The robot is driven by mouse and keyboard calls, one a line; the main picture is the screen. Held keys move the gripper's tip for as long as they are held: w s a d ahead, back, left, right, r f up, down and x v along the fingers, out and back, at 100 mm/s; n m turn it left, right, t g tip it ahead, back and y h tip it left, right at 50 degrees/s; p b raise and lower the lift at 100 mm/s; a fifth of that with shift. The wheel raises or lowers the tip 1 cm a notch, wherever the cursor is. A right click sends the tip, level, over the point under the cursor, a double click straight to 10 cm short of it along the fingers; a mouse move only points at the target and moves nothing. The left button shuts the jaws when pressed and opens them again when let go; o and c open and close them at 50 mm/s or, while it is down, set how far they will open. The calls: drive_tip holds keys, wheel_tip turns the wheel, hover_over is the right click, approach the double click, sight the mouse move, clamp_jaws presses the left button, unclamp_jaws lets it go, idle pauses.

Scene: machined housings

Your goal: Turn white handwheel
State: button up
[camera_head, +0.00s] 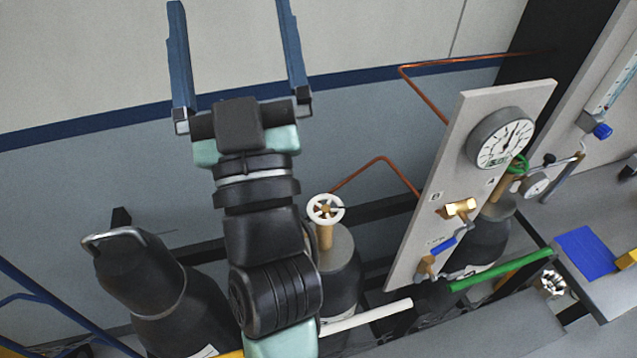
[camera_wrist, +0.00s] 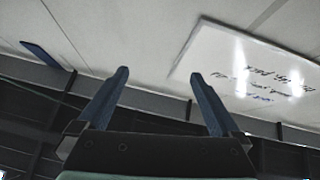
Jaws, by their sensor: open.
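The white handwheel (camera_head: 325,208) sits on top of a brass stem on a dark gas cylinder (camera_head: 343,262), just right of my arm in the head view. My gripper (camera_head: 232,10) points up and away in front of the wall, above and left of the handwheel and apart from it. Its two blue fingers are spread wide with nothing between them. In the wrist view my gripper (camera_wrist: 160,85) is also open and empty, facing the ceiling and a white board. The handwheel does not show in the wrist view.
A grey panel (camera_head: 440,200) with a pressure gauge (camera_head: 500,137) and brass valves stands right of the handwheel. Copper tubing (camera_head: 378,160) runs behind it. Another capped cylinder (camera_head: 140,265) stands at left. A green bar (camera_head: 500,270) and white bar (camera_head: 366,317) cross in front.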

wheel_tip(320, 180, down, 13)
drive_tip(key=d+m+g+h+p, duration=0.2)
drive_tip(key=m+h, duration=0.2)
drive_tip(key=h, duration=0.1)
drive_tip(key=m+g+h+p, duration=0.2)
drive_tip(key=m+g+h, duration=0.2)
drive_tip(key=g+h, duration=0.2)
approach(320, 223)
drive_tip(key=p+x, duration=0.1)
drive_tip(key=x, duration=1.1)
drive_tip(key=shift+w+d, duration=0.15)
drive_tip(key=shift+w, duration=0.15)
drive_tip(key=c, duration=1.2)
